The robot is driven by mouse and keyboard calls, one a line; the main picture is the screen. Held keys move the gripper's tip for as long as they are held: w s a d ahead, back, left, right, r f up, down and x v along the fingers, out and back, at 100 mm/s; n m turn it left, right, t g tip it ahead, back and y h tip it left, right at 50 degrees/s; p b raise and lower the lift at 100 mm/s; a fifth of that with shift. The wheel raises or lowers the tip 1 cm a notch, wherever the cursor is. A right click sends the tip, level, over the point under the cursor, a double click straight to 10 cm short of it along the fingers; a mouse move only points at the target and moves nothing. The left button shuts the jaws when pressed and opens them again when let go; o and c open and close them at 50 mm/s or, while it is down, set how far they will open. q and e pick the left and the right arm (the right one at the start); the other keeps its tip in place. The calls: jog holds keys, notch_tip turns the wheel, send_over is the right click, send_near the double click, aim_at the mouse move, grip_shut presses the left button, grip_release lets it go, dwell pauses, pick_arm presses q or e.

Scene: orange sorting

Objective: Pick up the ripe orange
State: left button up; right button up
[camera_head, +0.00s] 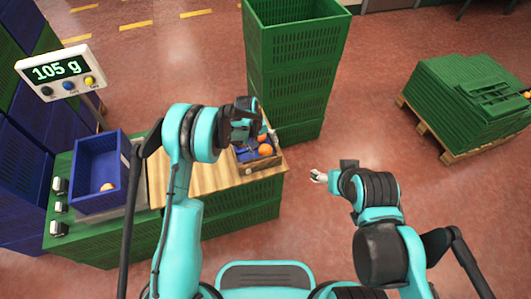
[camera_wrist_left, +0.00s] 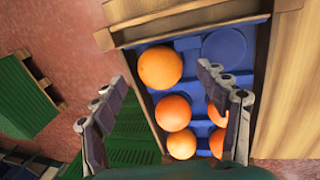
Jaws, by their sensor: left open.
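A wooden box with a blue insert (camera_head: 245,157) holds several oranges at the right end of the wooden table top. One orange (camera_head: 265,149) shows clearly there in the head view. In the left wrist view, one orange (camera_wrist_left: 159,67) sits alone near the far end of the blue insert (camera_wrist_left: 200,80), and others (camera_wrist_left: 173,112) sit nearer. All look evenly orange; I cannot tell which one is meant as ripe. My left gripper (camera_wrist_left: 162,78) is open and empty above the box, its right finger hiding part of an orange. My right gripper (camera_head: 318,176) hangs over the floor, apart from the table.
A blue crate (camera_head: 88,155) with one orange (camera_head: 107,187) inside stands at the left on a scale, whose display (camera_head: 58,70) reads 105 g. Tall stacked green crates (camera_head: 290,80) stand behind the box. A pallet of green crates (camera_head: 460,95) stands at right.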

pick_arm(q)
jog(key=x, duration=0.2)
jog(key=shift+f+b, duration=0.35)
pick_arm(e)
jog(key=shift+f, duration=0.6)
pick_arm(q)
jog(key=shift+r, duration=0.1)
jog(key=shift+c, duration=1.3)
jog(key=c, duration=1)
jog(key=shift+c, duration=0.2)
jog(key=shift+r+p, duration=0.45)
jog(key=shift+r, duration=0.15)
jog(key=v, duration=0.1)
jog(key=p+v, duration=0.1)
jog(key=v, duration=0.1)
jog(key=shift+w+d, duration=0.15)
jog(key=shift+d, duration=0.2)
jog(key=s+d+r+p, duration=0.2)
jog(key=s+r+p, duration=0.2)
jog(key=s+r, duration=0.3)
jog(key=s, duration=0.4)
jog(key=shift+s+d, duration=0.2)
jog(key=shift+d, duration=0.1)
pick_arm(e)
notch_tip(320, 180, up, 6)
jog(key=shift+f, duration=0.1)
